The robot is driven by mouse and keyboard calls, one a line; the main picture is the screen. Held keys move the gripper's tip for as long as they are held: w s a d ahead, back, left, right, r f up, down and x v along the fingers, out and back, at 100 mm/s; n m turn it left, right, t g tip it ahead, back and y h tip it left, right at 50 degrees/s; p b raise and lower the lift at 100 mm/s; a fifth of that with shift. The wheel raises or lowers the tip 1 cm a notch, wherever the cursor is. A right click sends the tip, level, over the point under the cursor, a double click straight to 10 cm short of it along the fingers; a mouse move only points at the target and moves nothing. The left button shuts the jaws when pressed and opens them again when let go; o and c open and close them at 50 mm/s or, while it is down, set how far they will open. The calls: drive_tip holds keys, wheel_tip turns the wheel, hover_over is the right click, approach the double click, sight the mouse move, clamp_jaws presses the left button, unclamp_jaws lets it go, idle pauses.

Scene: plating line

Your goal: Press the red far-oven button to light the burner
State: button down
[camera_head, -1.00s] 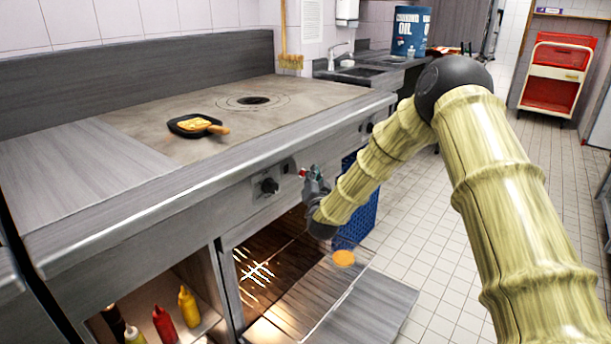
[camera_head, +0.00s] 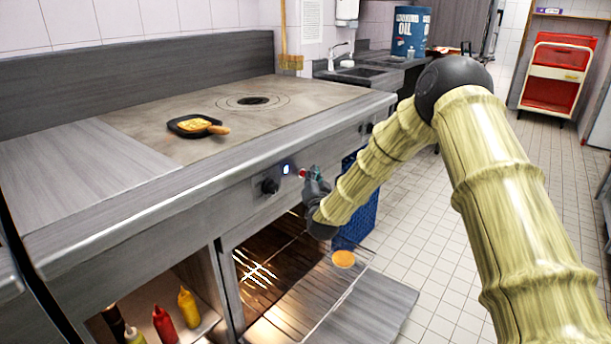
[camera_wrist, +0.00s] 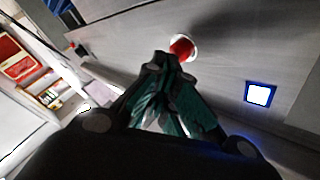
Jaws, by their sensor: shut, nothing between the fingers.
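The red button (camera_wrist: 182,47) sits in a pale round collar on the grey oven front. In the head view it is a small red spot (camera_head: 302,173) beside my gripper (camera_head: 312,174). In the wrist view my gripper (camera_wrist: 168,62) is shut and empty, its tips at the button's lower edge and hiding part of it. I cannot tell whether they touch it. A square light (camera_wrist: 259,95) to the right of the button glows white-blue, and it also shows lit in the head view (camera_head: 287,169).
A dark knob (camera_head: 269,186) is left of the light. Below, the oven is open, with a wire rack (camera_head: 300,288) bearing a round orange item (camera_head: 343,259). A pan (camera_head: 190,127) with yellow food lies on the cooktop. A blue crate (camera_head: 358,218) stands right of the oven.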

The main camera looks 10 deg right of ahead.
drive_tip(key=shift+s+d, duration=0.4)
drive_tip(key=shift+s, duration=0.15)
drive_tip(key=shift+s+d+p, duration=0.25)
drive_tip(key=shift+s+d, duration=0.55)
drive_tip(key=shift+s, duration=0.2)
drive_tip(key=shift+s+d+p, duration=0.25)
drive_tip(key=shift+s+d, duration=0.5)
drive_tip(key=shift+s, duration=0.25)
